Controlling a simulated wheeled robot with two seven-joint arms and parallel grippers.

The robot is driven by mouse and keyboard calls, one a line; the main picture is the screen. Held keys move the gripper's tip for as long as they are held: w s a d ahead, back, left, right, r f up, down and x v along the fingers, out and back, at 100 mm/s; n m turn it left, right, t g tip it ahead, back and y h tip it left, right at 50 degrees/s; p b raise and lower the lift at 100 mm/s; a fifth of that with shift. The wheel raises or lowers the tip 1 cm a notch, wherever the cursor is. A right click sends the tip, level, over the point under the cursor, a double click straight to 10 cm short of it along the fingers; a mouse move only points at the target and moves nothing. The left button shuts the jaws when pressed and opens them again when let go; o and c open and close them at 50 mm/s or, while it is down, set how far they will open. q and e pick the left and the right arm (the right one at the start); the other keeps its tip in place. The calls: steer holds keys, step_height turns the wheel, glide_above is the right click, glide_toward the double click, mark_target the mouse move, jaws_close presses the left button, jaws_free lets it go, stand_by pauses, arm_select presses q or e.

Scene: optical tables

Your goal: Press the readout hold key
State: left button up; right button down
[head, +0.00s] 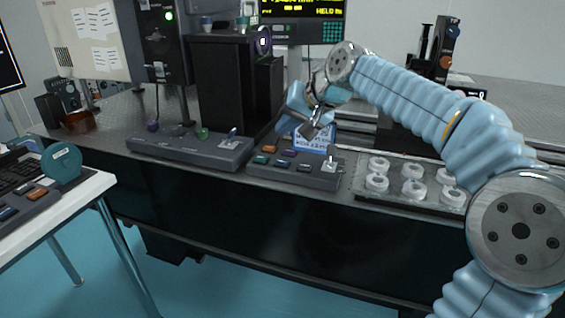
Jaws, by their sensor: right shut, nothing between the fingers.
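A dark key box (292,181) stands at the front edge of the optical table. I cannot read which is the hold key. My right gripper (308,132) is shut and empty, just above the back of this box, partly in front of a blue-and-white card (316,142). The readout display (304,8) behind shows yellow text that seems to include "HELD". My left gripper is out of view.
A similar control box (190,151) with knobs and a switch stands to the left. A tray (400,202) of white round parts is close on the right. A tall black housing (222,85) rises behind. A white side table (80,197) is at lower left.

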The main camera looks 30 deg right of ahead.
mark_target(286, 162)
steer(key=shift+f+b, duration=2)
steer(key=shift+f, duration=0.65)
steer(key=shift+f, duration=0.1)
steer(key=shift+f+b, duration=0.3)
steer(key=shift+f+b, duration=0.3)
steer(key=shift+f, duration=0.1)
stand_by(0.4)
stand_by(0.3)
steer(key=shift+r+p, duration=0.75)
steer(key=shift+r, duration=0.1)
steer(key=shift+r, duration=0.1)
step_height(286, 162, up, 5)
steer(key=p, duration=0.4)
steer(key=shift+p, duration=0.3)
